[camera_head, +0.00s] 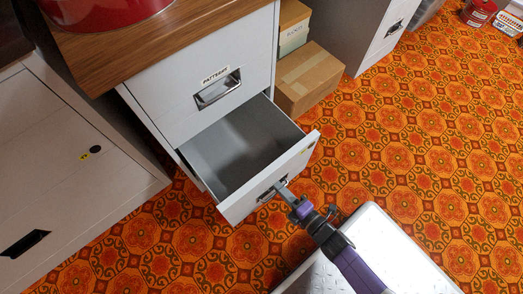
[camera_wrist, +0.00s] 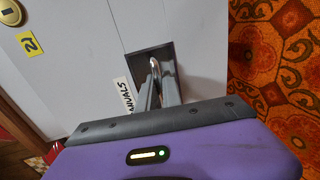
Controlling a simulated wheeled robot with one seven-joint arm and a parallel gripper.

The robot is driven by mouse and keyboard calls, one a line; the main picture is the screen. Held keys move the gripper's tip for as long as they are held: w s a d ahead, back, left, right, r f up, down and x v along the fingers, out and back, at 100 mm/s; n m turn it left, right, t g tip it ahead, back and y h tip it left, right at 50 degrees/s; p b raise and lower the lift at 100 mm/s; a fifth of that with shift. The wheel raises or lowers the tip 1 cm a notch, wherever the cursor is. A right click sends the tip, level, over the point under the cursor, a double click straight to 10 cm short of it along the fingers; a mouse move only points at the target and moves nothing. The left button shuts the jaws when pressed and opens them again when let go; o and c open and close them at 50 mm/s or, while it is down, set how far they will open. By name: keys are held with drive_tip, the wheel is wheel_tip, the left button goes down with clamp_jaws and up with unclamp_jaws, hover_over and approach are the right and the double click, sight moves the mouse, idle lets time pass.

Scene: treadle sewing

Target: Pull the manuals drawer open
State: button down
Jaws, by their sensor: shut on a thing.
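The manuals drawer (camera_head: 262,178) is the lower drawer of a white filing cabinet. It stands well out from the cabinet, and its grey inside looks empty. In the wrist view its white front (camera_wrist: 85,60) carries a label reading MANUALS (camera_wrist: 123,95) beside the recessed metal handle (camera_wrist: 154,66). My gripper (camera_head: 279,187) is at this handle, with its fingers shut on it. The fingers also show in the wrist view (camera_wrist: 158,88), reaching into the handle recess. The exact contact is partly hidden.
Above is a shut drawer labelled PATTERNS (camera_head: 215,85), under a wooden top (camera_head: 150,45). Cardboard boxes (camera_head: 312,80) stand right of the cabinet. A white cabinet (camera_head: 60,180) is at the left. Patterned orange carpet (camera_head: 430,130) lies open to the right.

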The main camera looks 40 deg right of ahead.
drive_tip(key=f+v, duration=0.3)
drive_tip(key=v, duration=1.1)
drive_tip(key=shift+s+b, duration=0.4)
drive_tip(key=shift+s, duration=0.25)
drive_tip(key=c, duration=1.8)
unclamp_jaws()
drive_tip(key=p+v, duration=0.1)
drive_tip(key=v, duration=0.6)
drive_tip(key=shift+s+p, duration=0.3)
drive_tip(key=shift+s, duration=0.1)
drive_tip(key=shift+s, duration=0.1)
